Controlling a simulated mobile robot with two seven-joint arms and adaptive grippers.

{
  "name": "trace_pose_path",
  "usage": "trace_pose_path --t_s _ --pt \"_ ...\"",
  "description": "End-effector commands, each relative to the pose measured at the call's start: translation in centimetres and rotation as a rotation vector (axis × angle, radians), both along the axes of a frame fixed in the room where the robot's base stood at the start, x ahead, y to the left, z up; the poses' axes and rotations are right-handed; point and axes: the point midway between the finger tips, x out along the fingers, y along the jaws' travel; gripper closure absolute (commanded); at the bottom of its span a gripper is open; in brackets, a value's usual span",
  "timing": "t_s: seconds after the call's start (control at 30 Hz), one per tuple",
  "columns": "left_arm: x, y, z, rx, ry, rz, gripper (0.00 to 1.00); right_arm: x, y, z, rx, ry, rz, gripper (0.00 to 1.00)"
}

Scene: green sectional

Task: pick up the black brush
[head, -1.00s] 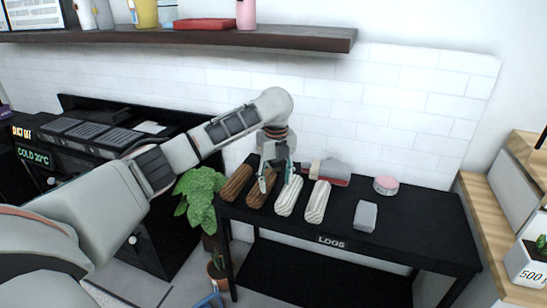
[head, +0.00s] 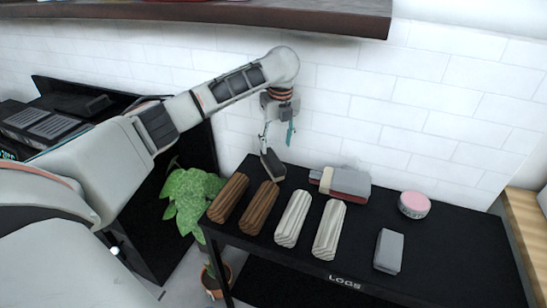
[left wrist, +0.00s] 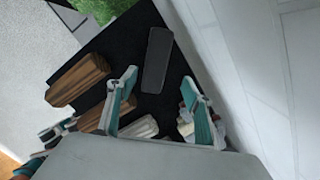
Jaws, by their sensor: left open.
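The black brush (head: 272,165) appears as a dark, oblong block at the back left of the black table (head: 460,235), behind the brown logs. It also shows in the left wrist view (left wrist: 157,60), lying past the fingertips. My left gripper (head: 278,138) hangs above the brush with its fingers pointing down. In the left wrist view the gripper's two teal-padded fingers (left wrist: 160,82) are spread apart, with nothing between them. The brush looks apart from the fingers.
Two brown logs (head: 228,198) and two whitish logs (head: 329,229) lie along the front. Red and grey blocks (head: 350,183), a pink round tin (head: 414,204) and a grey block (head: 389,251) lie to the right. A tiled wall (head: 380,110) stands behind.

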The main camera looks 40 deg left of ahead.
Motion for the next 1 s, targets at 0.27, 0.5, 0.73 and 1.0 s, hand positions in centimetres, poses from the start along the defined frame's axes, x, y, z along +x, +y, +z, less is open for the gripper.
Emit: trace_pose_path --t_s 0.27,0.5,0.73,1.0 --pt "0.0 0.4 -3.0 0.001 0.007 0.001 0.49 0.1 0.3 -0.4 0.005 -0.003 0.007 0.53" --pt "-0.1 1.1 -5.2 0.000 0.009 0.001 0.49 0.3 0.6 -0.7 0.011 -0.007 0.013 0.53" --pt "-0.1 1.7 -8.2 0.001 0.009 -0.001 0.49 0.5 1.2 -0.8 0.020 -0.014 0.023 0.53" --pt "0.0 1.7 -7.6 0.001 -0.002 -0.001 0.54 0.9 1.3 -0.2 0.020 -0.025 0.025 0.53"
